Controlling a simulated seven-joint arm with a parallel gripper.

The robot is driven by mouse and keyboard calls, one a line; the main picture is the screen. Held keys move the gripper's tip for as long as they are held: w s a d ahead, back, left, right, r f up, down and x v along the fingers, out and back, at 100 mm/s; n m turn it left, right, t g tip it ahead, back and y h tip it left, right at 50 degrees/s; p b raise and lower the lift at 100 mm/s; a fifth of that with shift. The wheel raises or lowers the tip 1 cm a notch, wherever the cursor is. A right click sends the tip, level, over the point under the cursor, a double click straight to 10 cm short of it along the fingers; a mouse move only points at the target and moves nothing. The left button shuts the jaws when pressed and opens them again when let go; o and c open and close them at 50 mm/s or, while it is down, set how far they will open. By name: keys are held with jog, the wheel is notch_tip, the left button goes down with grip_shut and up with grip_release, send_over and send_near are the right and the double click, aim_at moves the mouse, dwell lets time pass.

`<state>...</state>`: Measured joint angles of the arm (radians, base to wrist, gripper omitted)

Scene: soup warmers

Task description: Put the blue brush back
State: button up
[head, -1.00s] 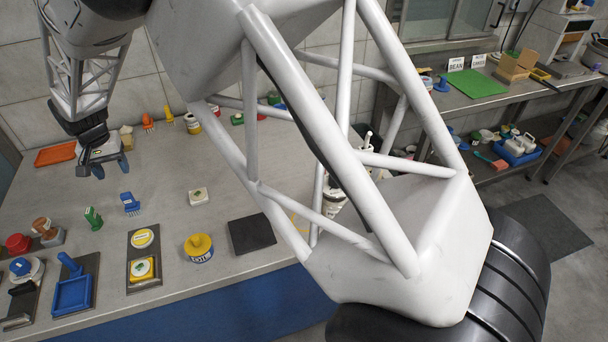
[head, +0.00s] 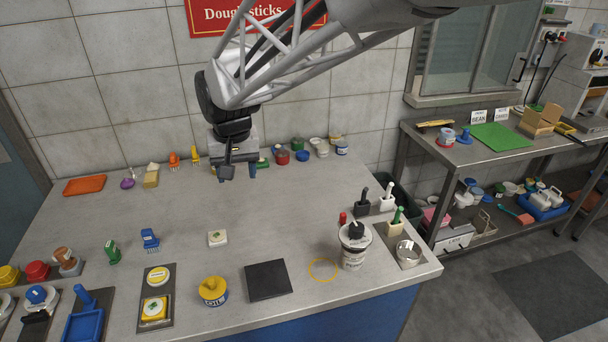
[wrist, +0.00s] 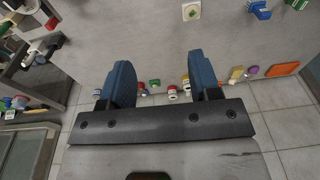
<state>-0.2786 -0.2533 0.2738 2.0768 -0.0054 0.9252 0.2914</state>
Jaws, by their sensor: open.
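The blue brush (head: 150,240) stands on the counter, left of the middle, with its bristles down. It also shows at the top edge of the wrist view (wrist: 259,10). My gripper (head: 237,173) is open and empty above the back of the counter, behind and to the right of the blue brush and well apart from it. Its two blue fingers spread wide in the wrist view (wrist: 160,75).
A green brush (head: 113,252) stands left of the blue one, and a white block (head: 217,238) to its right. Orange and yellow brushes (head: 174,161) stand along the back wall with several pots. A blue dustpan (head: 86,318) lies at front left. A dark square mat (head: 268,280) lies at front middle.

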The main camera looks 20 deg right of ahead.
jog(key=s+d, duration=0.7)
jog(key=s, duration=0.5)
jog(key=s+d+t, duration=0.1)
jog(key=s+d, duration=0.7)
jog(key=s, duration=0.4)
jog(key=shift+d+h, duration=0.3)
